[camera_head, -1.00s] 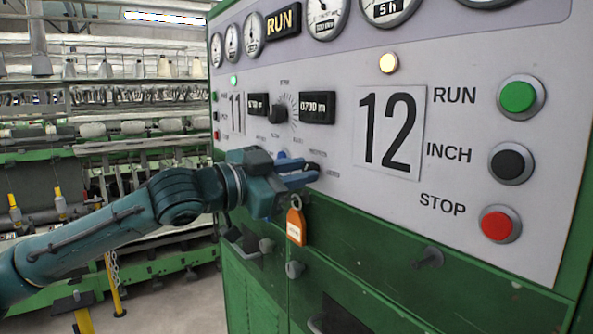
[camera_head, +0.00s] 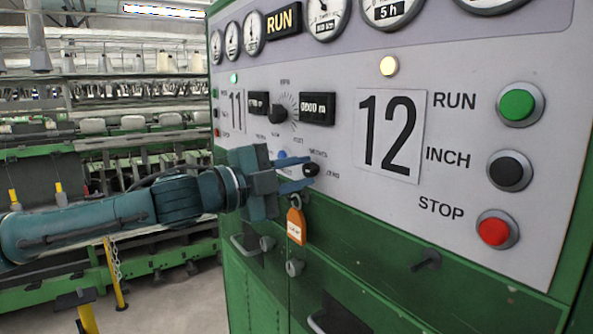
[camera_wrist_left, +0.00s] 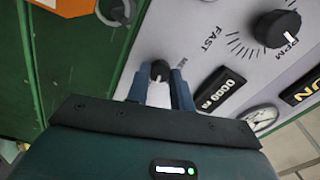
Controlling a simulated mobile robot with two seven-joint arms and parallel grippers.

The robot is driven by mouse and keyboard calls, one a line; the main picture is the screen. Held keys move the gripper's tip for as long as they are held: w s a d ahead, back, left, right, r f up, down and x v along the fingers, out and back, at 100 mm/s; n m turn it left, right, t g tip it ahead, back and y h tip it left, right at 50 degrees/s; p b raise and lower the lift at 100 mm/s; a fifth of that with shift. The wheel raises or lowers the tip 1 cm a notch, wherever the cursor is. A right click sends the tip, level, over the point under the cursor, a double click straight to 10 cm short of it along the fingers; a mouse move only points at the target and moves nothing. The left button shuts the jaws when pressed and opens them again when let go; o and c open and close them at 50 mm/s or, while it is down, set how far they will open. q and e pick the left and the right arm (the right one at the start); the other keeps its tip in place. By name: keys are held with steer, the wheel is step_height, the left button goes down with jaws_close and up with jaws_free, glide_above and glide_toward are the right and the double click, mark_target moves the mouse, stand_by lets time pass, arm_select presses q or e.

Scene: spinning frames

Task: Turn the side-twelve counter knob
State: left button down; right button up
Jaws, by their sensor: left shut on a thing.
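The green machine's grey control panel (camera_head: 455,60) carries a small black knob (camera_head: 311,170), low and left of the large "12" plate (camera_head: 392,135). My left gripper (camera_head: 297,178) reaches it from the left, with its blue fingers shut on the knob. In the left wrist view the knob (camera_wrist_left: 160,70) sits between the two fingertips (camera_wrist_left: 159,88), and its label is partly covered. The counter window (camera_head: 317,108) above the knob seems to read 0000 m; it also shows in the left wrist view (camera_wrist_left: 221,91). My right gripper is not in view.
An orange tag (camera_head: 296,226) hangs just below the gripper by the green cabinet front. A larger RPM dial knob (camera_head: 278,113) is up and left. Green (camera_head: 520,104), black (camera_head: 510,171) and red (camera_head: 497,229) buttons are at right. Spinning frames (camera_head: 100,130) stand behind left.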

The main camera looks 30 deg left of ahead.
arm_select(q)
steer(key=shift+m, duration=0.6)
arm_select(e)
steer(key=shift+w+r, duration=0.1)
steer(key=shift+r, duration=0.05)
arm_select(q)
steer(key=c, duration=1.2)
jaws_free()
steer(key=shift+s+a+f+b, duration=0.15)
steer(key=shift+f+b, duration=0.1)
steer(key=shift+b, duration=0.5)
steer(key=shift+s+f+b, duration=0.1)
steer(key=shift+s+b, duration=0.1)
steer(key=shift+b, duration=0.45)
steer(key=b+v, duration=0.2)
steer(key=b, duration=0.2)
steer(key=shift+f, duration=0.1)
steer(key=b+v, duration=0.3)
steer(key=v, duration=0.7)
steer(key=shift+s+r, duration=0.2)
steer(key=shift+r, duration=0.15)
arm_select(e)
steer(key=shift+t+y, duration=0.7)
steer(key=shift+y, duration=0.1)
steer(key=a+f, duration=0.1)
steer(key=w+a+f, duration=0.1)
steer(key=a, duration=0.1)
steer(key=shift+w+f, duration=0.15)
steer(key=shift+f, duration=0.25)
